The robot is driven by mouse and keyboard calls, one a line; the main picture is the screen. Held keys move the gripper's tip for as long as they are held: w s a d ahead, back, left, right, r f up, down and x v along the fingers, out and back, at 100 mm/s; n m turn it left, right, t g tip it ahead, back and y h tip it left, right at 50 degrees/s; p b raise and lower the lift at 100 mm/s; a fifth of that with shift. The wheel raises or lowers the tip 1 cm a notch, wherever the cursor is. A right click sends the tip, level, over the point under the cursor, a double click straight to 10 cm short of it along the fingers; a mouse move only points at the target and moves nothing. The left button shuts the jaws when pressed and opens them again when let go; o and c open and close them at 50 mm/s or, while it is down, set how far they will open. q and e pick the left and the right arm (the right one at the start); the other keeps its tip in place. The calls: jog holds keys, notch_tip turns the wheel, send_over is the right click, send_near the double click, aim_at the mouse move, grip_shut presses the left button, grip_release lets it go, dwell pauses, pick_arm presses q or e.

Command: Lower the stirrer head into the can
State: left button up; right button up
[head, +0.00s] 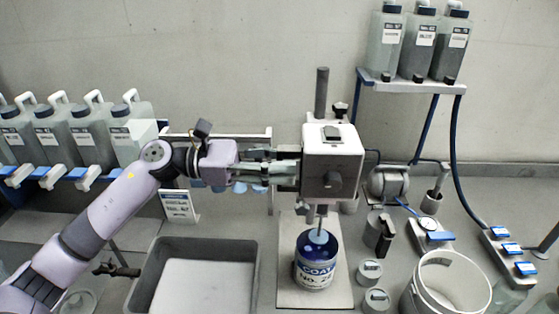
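The stirrer head (333,165) is a white box with a dark knob on its front, on a dark upright post (321,92). Its thin shaft (321,213) points down to a pale blue disc (318,236) at the mouth of the can. The can (315,271) is blue and white, labelled COAT, and stands upright on a pale base plate (338,292). How deep the disc sits is hard to tell. My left gripper (290,165) is at the left side of the stirrer head, fingers pointing right. Whether they close on a part there is unclear. My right gripper is out of view.
A grey tray (250,268) lies left of the base plate. Small tins (370,272), a dark-handled cup (382,235) and a white bucket (412,290) stand to its right. Jugs (88,135) line the left; bottles stand on a shelf (410,87) at upper right.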

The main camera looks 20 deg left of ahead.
pick_arm(q)
grip_shut()
dwell(0.7)
